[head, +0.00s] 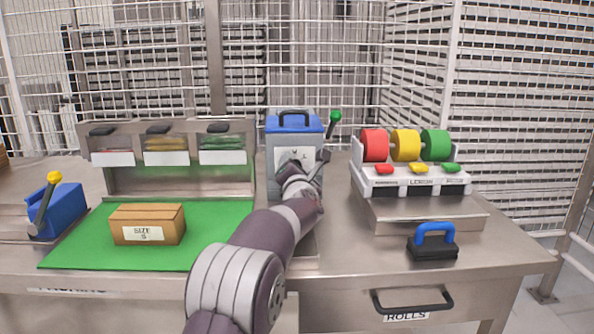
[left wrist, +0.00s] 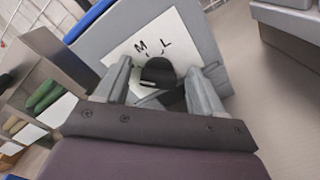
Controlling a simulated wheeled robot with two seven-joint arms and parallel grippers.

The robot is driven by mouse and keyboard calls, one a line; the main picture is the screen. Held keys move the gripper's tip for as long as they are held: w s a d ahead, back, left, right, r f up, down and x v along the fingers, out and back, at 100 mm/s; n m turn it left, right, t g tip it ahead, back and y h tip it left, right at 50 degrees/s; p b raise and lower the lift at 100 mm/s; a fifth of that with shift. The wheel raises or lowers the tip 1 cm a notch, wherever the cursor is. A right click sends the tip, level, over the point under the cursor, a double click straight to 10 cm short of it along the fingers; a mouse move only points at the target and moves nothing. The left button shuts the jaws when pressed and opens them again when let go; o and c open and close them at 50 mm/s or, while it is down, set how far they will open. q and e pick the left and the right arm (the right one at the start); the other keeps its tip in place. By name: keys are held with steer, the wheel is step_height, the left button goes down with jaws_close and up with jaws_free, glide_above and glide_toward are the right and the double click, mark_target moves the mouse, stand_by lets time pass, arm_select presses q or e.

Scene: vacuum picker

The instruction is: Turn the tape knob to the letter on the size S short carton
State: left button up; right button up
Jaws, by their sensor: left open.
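A brown short carton (head: 146,212) lies on the green mat at the left, with a white label (head: 142,233) reading SIZE S. The grey tape machine (head: 276,138) with a blue top stands at the back middle. Its white dial plate (left wrist: 117,58) shows the letters M and L in the left wrist view; any other letters are hidden. The black tape knob (left wrist: 158,73) sits on this plate. My left gripper (head: 307,164) is at the machine's front. In the left wrist view my left gripper (left wrist: 161,68) is open, with one finger on each side of the knob; contact cannot be told.
A green-tipped lever (head: 335,116) stands at the machine's right. Red, yellow and green rolls (head: 406,145) sit on a stand at the right, behind a blue-handled black block (head: 433,247). A blue device with a yellow knob (head: 54,178) is at the far left. Bins (head: 168,158) stand behind the mat (head: 80,250).

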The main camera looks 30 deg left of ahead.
arm_select(q)
steer(key=shift+s, duration=0.1)
steer(key=v, duration=1.2)
steer(key=shift+s+d, duration=0.2)
steer(key=shift+d, duration=0.05)
steer(key=shift+f, duration=0.1)
